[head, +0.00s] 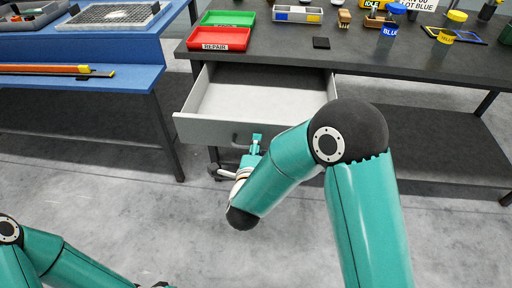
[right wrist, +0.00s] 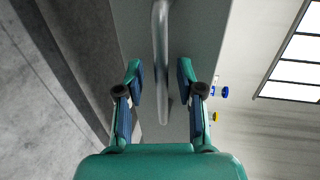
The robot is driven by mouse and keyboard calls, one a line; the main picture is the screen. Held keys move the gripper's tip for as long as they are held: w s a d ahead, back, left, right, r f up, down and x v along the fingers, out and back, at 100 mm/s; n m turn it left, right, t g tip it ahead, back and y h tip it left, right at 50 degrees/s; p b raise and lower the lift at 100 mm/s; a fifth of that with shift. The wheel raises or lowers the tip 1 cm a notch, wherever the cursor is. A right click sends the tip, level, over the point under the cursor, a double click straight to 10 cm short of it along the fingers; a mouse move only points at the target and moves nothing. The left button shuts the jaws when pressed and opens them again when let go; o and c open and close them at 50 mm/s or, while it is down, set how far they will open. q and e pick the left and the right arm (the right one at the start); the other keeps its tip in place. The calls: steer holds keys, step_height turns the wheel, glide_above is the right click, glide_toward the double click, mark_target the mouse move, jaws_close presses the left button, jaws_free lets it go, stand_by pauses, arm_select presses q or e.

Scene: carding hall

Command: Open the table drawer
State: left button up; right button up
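The table drawer (head: 255,98) stands pulled out from under the dark table (head: 360,58), and its pale, empty inside shows in the head view. Its grey front has a bar handle (head: 236,138), partly hidden by my right gripper (head: 250,148). In the right wrist view the handle (right wrist: 161,50) runs between the two fingers of the right gripper (right wrist: 159,75). The fingers are spread, with a gap on each side of the bar. At the bottom left of the head view my left arm shows; only a small tip of its gripper (head: 160,285) may show at the edge.
On the table stand a green tray (head: 228,18), a red tray (head: 218,38) marked REPAIR, a black square (head: 321,43) and several small containers at the right. A blue bench (head: 130,78) stands at the left. The floor in front is clear.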

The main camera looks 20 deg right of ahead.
steer(key=shift+a, duration=0.1)
steer(key=v, duration=1.1)
steer(key=shift+s, duration=0.4)
steer(key=shift+a, duration=0.1)
